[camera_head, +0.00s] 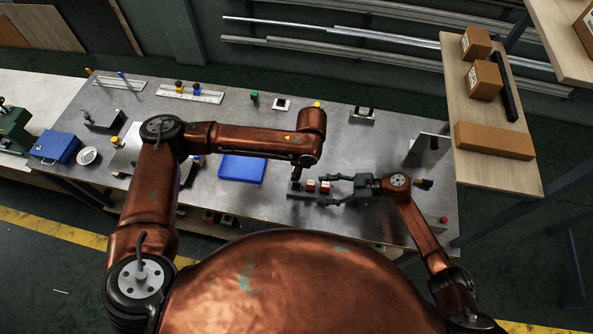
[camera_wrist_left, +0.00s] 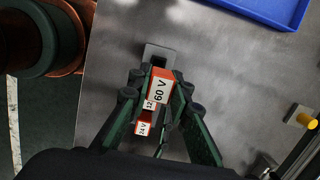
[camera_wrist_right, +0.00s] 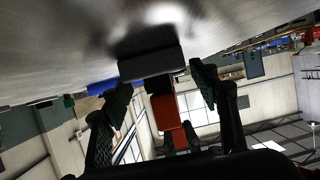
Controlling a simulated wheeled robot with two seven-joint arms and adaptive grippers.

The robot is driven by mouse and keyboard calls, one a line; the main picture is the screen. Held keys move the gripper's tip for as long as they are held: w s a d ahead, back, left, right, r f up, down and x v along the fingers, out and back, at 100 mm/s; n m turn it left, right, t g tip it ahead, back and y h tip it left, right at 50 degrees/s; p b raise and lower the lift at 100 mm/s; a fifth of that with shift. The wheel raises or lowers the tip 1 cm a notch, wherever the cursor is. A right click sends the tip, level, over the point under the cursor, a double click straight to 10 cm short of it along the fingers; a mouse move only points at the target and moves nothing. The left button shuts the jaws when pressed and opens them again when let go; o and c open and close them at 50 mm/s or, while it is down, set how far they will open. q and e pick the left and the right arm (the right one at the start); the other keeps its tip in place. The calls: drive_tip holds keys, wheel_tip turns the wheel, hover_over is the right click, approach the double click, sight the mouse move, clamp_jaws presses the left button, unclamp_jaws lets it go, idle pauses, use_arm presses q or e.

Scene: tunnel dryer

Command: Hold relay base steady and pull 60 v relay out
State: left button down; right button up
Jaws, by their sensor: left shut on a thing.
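The 60 V relay (camera_wrist_left: 160,90), an orange-red block with a white label, sits between the fingers of my left gripper (camera_head: 297,183), which points down and is shut on it. The grey relay base (camera_wrist_left: 160,53) shows beyond it on the metal table; it also shows in the right wrist view (camera_wrist_right: 150,63). The 12 V relay (camera_wrist_left: 149,105) and 24 V relay (camera_wrist_left: 142,128) stand in line with it. My right gripper (camera_head: 336,190) lies low and level at the right end of the row. Its fingers (camera_wrist_right: 160,90) are spread to either side of the row, apart from the base.
A blue tray (camera_head: 242,169) lies left of the relays. Several small buttons and fittings stand along the table's far edge, among them a dark block (camera_head: 362,115). A wooden shelf with cardboard boxes (camera_head: 484,80) is at the right. The table between tray and far edge is mostly clear.

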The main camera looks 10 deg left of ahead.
drive_tip(key=shift+o, duration=0.7)
drive_tip(key=v, duration=1.2)
drive_tip(key=shift+d, duration=0.1)
drive_tip(key=shift+f, duration=0.1)
